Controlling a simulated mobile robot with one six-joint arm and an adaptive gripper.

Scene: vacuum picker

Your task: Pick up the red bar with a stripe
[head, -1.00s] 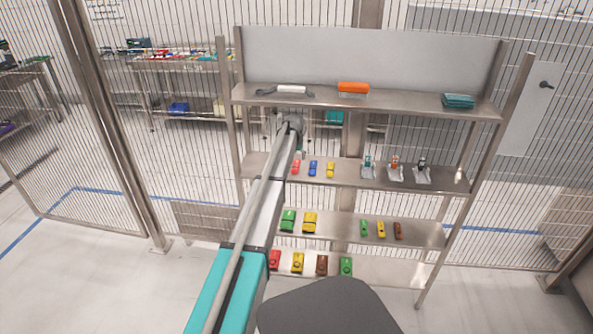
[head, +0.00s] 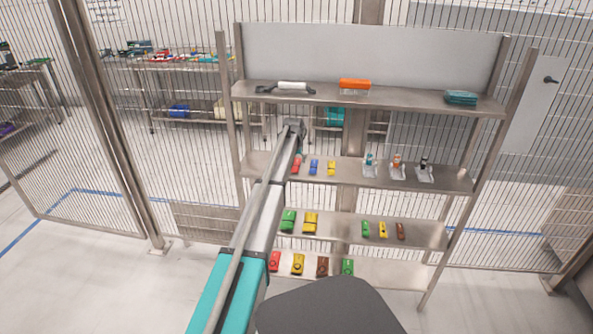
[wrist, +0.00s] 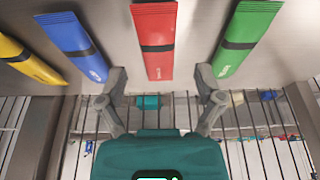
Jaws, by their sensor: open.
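The red bar (wrist: 155,40) with a black stripe lies in the upper middle of the wrist view, on a metal shelf. In the head view the red bar (head: 296,167) is on the second shelf from the top, partly hidden by my arm. My gripper (wrist: 160,76) is open and empty. Its two fingertips are on either side of the bar's near end, with a gap on both sides. I cannot tell the height between the fingers and the bar. In the head view the gripper is mostly hidden by my arm.
Beside the red bar are a blue bar (wrist: 72,45), a yellow bar (wrist: 28,60) and a green bar (wrist: 246,38). Small stands (head: 397,172) are farther right on that shelf. The top shelf (head: 410,103) runs above. Wire fencing stands behind the rack.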

